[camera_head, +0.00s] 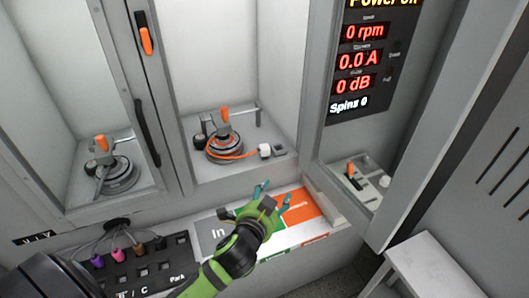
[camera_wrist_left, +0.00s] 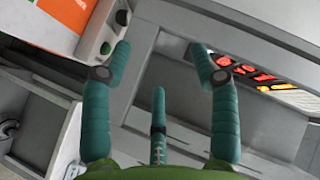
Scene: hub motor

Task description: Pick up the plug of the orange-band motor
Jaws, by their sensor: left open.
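The motor with an orange band (camera_head: 231,151) sits in the middle bay, a grey disc with an orange-handled lever above it. A small white plug-like block (camera_head: 265,150) lies right of it, close to a grey socket-like piece (camera_head: 279,151). The orange cable appears to run to the white block. My left gripper (camera_head: 273,192) is open and empty, in front of and below the bay, above the labelled tray. In the left wrist view its teal fingers (camera_wrist_left: 160,62) are spread with nothing between them; the motor and plug do not show there. My right gripper is not in view.
A panel with several coloured plugs (camera_head: 117,255) is at lower left. Another motor (camera_head: 118,175) sits in the left bay. A display column (camera_head: 365,75) and wall stand right. The bay's front is open.

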